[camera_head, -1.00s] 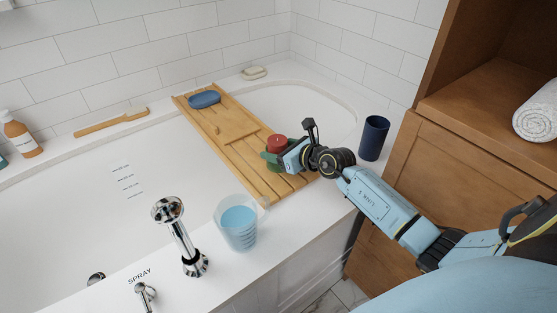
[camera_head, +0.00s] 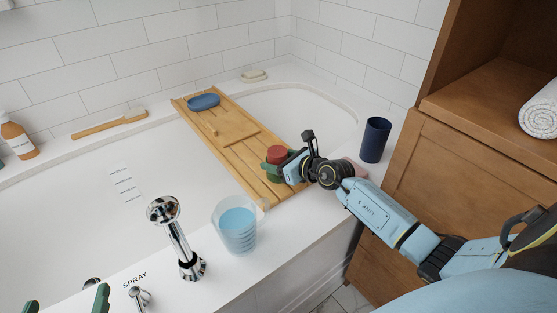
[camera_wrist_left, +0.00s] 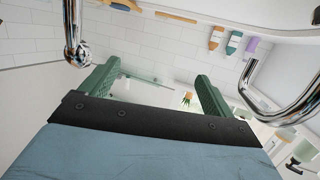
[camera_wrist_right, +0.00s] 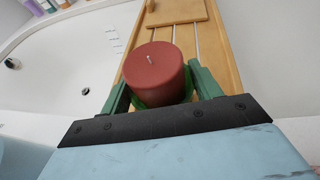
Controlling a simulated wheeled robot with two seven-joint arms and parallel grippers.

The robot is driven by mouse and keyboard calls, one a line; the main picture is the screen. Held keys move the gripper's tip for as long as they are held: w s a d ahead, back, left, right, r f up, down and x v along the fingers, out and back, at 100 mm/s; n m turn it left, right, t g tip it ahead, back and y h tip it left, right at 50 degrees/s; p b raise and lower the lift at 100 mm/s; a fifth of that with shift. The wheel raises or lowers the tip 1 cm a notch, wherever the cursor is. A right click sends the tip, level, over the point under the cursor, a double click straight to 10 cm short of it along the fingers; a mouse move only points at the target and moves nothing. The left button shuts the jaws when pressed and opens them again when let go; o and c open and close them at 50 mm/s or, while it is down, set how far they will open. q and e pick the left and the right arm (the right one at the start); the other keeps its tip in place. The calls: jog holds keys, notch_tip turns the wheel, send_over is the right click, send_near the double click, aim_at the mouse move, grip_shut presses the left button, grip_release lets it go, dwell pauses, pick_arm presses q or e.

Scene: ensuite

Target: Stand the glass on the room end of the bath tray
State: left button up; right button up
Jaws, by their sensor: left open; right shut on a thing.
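A clear glass (camera_head: 237,228) with blue liquid stands upright on the white bath rim, just off the near, room end of the wooden bath tray (camera_head: 272,198). My right gripper (camera_head: 277,162) is shut on a red candle (camera_head: 277,153) over the tray's room half. In the right wrist view the candle (camera_wrist_right: 155,75) sits between the green fingers, with a green part at its base; whether it touches the tray is unclear. My left gripper (camera_head: 66,303) is open and empty at the bottom left, near the bath's front rim. Its spread fingers show in the left wrist view (camera_wrist_left: 155,95).
A chrome hand shower (camera_head: 180,235) and spray knob (camera_head: 142,296) stand between my left gripper and the glass. A blue dish (camera_head: 204,101) lies on the tray's wall end. A dark blue cup (camera_head: 375,140) and a pinkish item (camera_head: 352,168) are on the right rim.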

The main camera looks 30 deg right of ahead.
jog(key=o, duration=1)
jog(key=shift+o, duration=0.2)
